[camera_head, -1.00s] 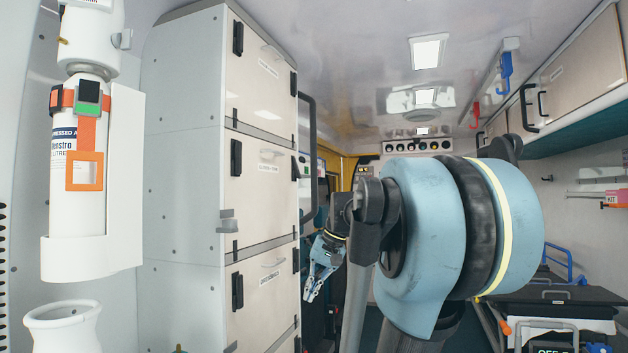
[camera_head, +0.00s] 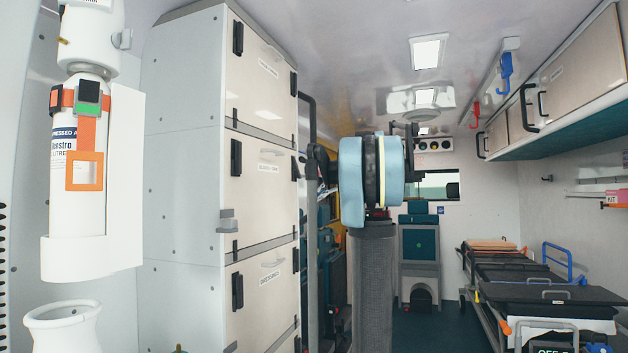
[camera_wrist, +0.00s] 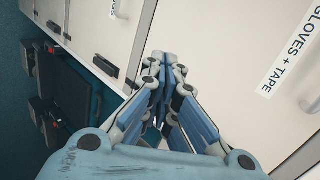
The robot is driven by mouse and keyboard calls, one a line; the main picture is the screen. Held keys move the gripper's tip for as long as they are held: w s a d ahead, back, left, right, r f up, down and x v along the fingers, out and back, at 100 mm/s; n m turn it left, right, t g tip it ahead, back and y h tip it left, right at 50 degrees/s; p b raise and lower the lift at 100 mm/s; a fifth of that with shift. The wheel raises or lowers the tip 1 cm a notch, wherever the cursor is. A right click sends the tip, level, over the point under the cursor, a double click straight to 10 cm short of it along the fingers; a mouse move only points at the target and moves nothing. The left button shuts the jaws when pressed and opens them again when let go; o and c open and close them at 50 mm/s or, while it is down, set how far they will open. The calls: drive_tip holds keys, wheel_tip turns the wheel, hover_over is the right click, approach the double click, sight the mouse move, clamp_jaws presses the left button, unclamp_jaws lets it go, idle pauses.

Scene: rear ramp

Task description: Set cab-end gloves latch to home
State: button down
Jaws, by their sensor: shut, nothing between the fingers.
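The gloves door (camera_head: 262,190) is the middle door of the locker stack in the head view. It has a black latch at its near edge (camera_head: 236,157) and another at its far, cab-end edge (camera_head: 294,166). Its "GLOVES + TAPE" label (camera_wrist: 290,48) shows large in the wrist view. My gripper (camera_wrist: 165,60) is shut and empty in the wrist view, in front of the door faces beside this label. The head view does not show its fingers. A black latch (camera_wrist: 107,68) shows left of the fingers. I cannot tell contact or the cab-end latch's exact setting.
A black grab rail (camera_head: 311,115) runs up the stack's far corner, close to my arm. Doors above and below carry similar latches. A white gas cylinder (camera_head: 78,200) stands at the near left. A stretcher (camera_head: 530,285) fills the right; the floor between is partly open.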

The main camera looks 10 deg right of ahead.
drive_tip(key=w+d+r+m+t+y, duration=0.1)
drive_tip(key=w+d+r+t+y, duration=0.1)
drive_tip(key=w+d+r, duration=0.9)
wheel_tip(320, 180, up, 2)
drive_tip(key=shift+r+t+y, duration=0.1)
drive_tip(key=shift+t+y, duration=0.2)
drive_tip(key=shift+y, duration=0.3)
approach(296, 168)
drive_tip(key=w+a+f, duration=0.2)
drive_tip(key=w+f, duration=0.3)
drive_tip(key=f, duration=0.1)
drive_tip(key=shift+a, duration=0.4)
drive_tip(key=shift+s, duration=0.1)
